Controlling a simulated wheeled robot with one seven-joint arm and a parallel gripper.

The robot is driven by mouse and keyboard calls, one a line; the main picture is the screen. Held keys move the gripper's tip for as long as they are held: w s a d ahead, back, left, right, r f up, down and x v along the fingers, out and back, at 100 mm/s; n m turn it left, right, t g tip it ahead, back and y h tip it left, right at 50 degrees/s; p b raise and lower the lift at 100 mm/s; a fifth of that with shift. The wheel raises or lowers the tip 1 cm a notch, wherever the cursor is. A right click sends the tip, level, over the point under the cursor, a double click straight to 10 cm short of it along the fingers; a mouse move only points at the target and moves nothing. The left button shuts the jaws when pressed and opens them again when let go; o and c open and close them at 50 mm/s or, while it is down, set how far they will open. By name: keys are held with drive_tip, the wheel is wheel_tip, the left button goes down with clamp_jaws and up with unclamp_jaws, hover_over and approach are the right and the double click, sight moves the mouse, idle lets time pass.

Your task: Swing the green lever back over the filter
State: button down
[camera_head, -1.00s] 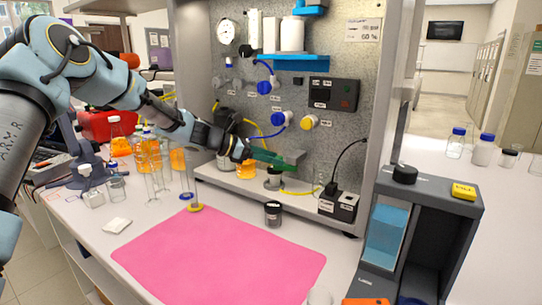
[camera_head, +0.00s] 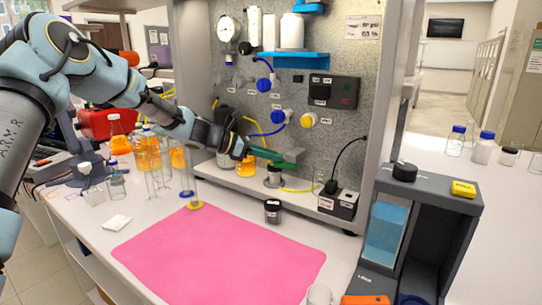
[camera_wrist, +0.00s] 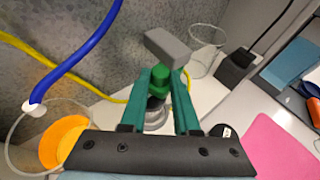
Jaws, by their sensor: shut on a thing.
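My gripper (camera_head: 262,153) reaches in from the left, low in front of the metal panel, with teal-green fingers. In the wrist view, my gripper (camera_wrist: 160,108) is shut on the green lever (camera_wrist: 161,77), whose rounded green end shows between the two fingers. A grey block (camera_wrist: 168,47) sits just beyond the lever; it also shows in the head view (camera_head: 292,155). Below the lever is a pale round filter holder (camera_head: 272,177) on the rig's ledge, partly hidden by the fingers in the wrist view. The filter itself cannot be made out.
A beaker of orange liquid (camera_head: 246,167) stands left of the holder. Blue and yellow tubes hang close by. A dark-lidded jar (camera_head: 272,211) and a pink mat (camera_head: 220,255) lie in front. A black-and-white socket box (camera_head: 338,204) is at the right.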

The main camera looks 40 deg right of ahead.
drive_tip(key=shift+w+d+r+m+g+p, duration=0.2)
drive_tip(key=shift+d+r+m+g+p, duration=0.15)
drive_tip(key=shift+p, duration=0.7)
drive_tip(key=shift+w+d+f+m+g+y+p, duration=0.1)
drive_tip(key=shift+w+d+m+g+y+p, duration=0.1)
drive_tip(key=shift+m+g+y+p, duration=0.2)
drive_tip(key=shift+w+d+f+m+g+y+p, duration=0.15)
drive_tip(key=shift+m+g+y+p, duration=0.15)
drive_tip(key=shift+m+g, duration=0.15)
drive_tip(key=shift+m+g+y, duration=0.3)
drive_tip(key=c, duration=0.6)
unclamp_jaws()
drive_tip(key=shift+f, duration=0.1)
drive_tip(key=shift+c, duration=0.2)
